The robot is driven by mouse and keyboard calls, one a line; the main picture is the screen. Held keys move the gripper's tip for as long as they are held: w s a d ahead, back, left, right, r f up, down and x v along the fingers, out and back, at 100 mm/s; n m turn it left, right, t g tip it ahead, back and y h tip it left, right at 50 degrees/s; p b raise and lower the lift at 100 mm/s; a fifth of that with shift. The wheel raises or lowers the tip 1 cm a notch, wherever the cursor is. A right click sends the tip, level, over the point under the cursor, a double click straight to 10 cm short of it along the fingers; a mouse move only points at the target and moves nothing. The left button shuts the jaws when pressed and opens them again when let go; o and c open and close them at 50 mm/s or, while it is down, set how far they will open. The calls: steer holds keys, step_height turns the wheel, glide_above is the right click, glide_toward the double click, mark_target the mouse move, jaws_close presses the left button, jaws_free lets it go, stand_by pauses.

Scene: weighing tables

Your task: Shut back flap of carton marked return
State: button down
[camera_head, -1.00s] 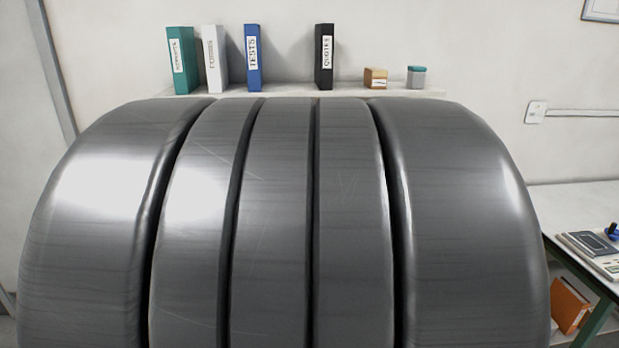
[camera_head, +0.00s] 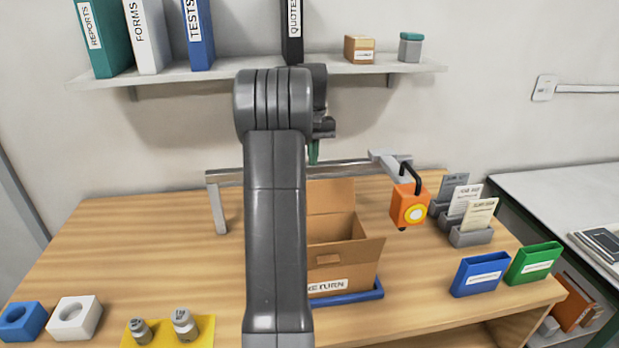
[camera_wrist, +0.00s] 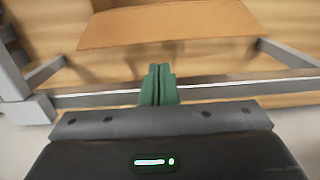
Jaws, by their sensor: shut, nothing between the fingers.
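The carton (camera_head: 342,258) stands on the wooden table in the head view, its front label partly hidden by my arm and ending in "TURN". Its top looks open. The back flap (camera_head: 330,196) stands up at the far side. In the wrist view a brown cardboard panel (camera_wrist: 170,24), apparently this flap, lies above the fingertips, apart from them. My gripper (camera_head: 313,153) hangs above and behind the carton, near the rail, with green fingers pointing down. In the wrist view the fingers (camera_wrist: 158,80) are together and empty.
A metal rail (camera_head: 345,168) runs behind the carton, with an orange hanging device (camera_head: 409,205) at its right. A blue tray (camera_head: 355,296) lies under the carton. A shelf (camera_head: 180,77) with binders is on the wall. Card holders (camera_head: 470,236) stand right. The left tabletop is largely clear.

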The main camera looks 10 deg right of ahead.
step_height(320, 180, down, 10)
steer(key=p, duration=0.1)
steer(key=shift+s, duration=0.15)
steer(key=shift+s+r+t+b, duration=0.15)
steer(key=shift+t+b, duration=0.15)
steer(key=shift+b, duration=0.25)
steer(key=shift+s+r, duration=0.1)
stand_by(0.3)
